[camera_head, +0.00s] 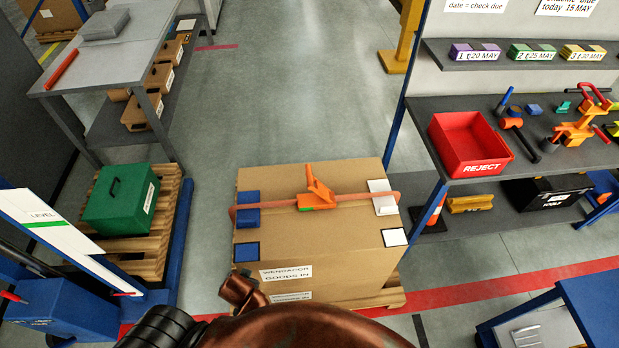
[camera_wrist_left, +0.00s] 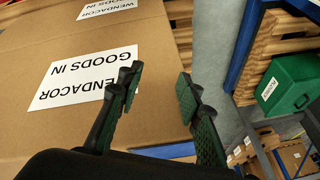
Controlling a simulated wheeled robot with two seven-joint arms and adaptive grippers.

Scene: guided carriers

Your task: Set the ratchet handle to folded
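The orange ratchet (camera_head: 316,200) sits on a salmon-coloured strap (camera_head: 268,208) across the top of a large cardboard box (camera_head: 290,235). Its handle (camera_head: 314,184) sticks up at an angle from the ratchet body, towards the far side of the box. A small green patch shows at the ratchet's near left. My left gripper (camera_wrist_left: 159,84) shows in the left wrist view, open and empty, with a gap between its fingers, near the box's printed label (camera_wrist_left: 85,76). The ratchet is not in that view. My left fingertips cannot be made out in the head view. My right gripper is in neither view.
Blue and white corner pieces lie on the box top. The box stands on a wooden pallet (camera_head: 394,299). A green case (camera_head: 108,203) stands at the left. A shelf with a red reject bin (camera_head: 462,142) stands at the right. The floor behind the box is clear.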

